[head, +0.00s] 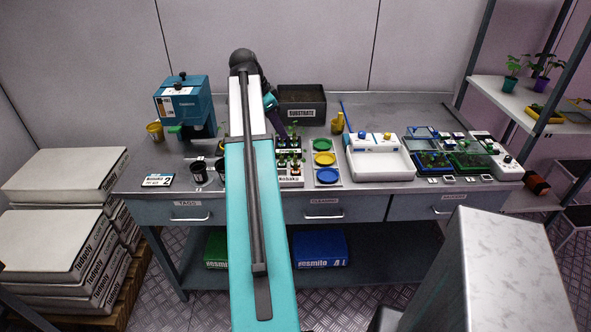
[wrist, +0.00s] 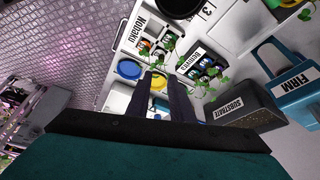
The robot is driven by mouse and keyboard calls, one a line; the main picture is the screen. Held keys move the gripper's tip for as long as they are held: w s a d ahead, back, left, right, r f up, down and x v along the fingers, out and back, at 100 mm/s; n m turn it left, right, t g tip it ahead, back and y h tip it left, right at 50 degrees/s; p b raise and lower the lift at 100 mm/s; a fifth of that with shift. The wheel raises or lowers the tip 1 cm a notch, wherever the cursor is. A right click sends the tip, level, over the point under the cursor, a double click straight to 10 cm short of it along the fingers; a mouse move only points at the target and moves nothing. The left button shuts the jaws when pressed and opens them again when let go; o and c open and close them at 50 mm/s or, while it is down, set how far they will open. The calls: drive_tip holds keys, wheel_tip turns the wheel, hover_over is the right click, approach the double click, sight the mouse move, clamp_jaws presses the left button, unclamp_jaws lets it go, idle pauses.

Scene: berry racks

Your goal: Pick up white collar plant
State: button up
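The collars are too small for me to tell which plant has the white one. In the head view my arm hides part of the bench.
A dark substrate box (head: 302,104) stands behind the trays. Blue, yellow and green discs (head: 324,158) lie to their right, beside a white device (head: 380,158). A blue machine (head: 183,103) and black cups (head: 199,172) are on the left. A shelf (head: 530,100) with potted plants stands right.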

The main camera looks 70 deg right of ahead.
drive_tip(key=p, duration=0.2)
hover_over(295, 157)
drive_tip(key=w+a, duration=0.2)
drive_tip(key=shift+d+f, duration=0.1)
drive_tip(key=shift+f, duration=3.4)
drive_tip(key=shift+s, duration=0.1)
drive_tip(key=shift+p+x, duration=0.95)
drive_tip(key=shift+x, duration=1.6)
clamp_jaws()
